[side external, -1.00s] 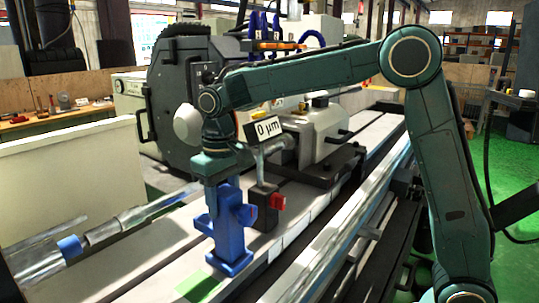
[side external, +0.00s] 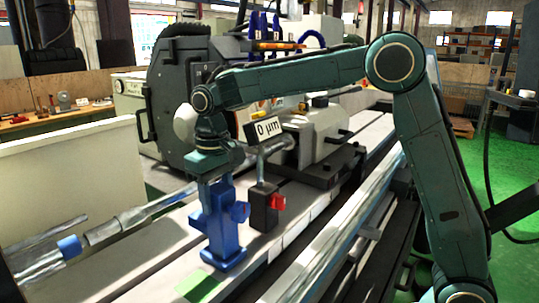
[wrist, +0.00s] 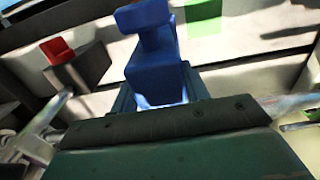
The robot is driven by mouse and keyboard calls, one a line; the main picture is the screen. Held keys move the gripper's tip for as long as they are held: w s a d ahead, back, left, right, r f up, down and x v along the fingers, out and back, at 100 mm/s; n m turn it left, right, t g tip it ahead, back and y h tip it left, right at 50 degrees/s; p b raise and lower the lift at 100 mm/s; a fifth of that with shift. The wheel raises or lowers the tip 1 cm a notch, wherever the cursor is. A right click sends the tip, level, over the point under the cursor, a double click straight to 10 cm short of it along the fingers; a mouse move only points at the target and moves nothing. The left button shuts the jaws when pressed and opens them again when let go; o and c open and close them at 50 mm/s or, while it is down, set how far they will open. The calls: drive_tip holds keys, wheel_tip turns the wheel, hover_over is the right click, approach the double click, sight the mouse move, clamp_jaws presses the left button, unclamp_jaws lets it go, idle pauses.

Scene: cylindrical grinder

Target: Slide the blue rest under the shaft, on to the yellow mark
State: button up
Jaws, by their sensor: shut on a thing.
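In the wrist view the blue rest (wrist: 158,70) sits between the jaws of my gripper (wrist: 160,101). I see no clear yellow mark; a green patch (side external: 201,285) lies in front of the rest.
A black block (side external: 263,207) with a red knob (side external: 278,203) stands just right of the rest and carries a gauge reading 0 µm (side external: 267,128). The block also shows in the wrist view (wrist: 85,68). Long rails (side external: 330,249) run along the bed's front.

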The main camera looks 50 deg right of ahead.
drive_tip(key=shift+w, duration=1.1)
idle(0.3)
drive_tip(key=o, duration=1.2)
drive_tip(key=shift+c, duration=0.2)
drive_tip(key=shift+r, duration=0.15)
wheel_tip(320, 180, up, 14)
drive_tip(key=shift+f, duration=0.25)
drive_tip(key=shift+s, duration=0.1)
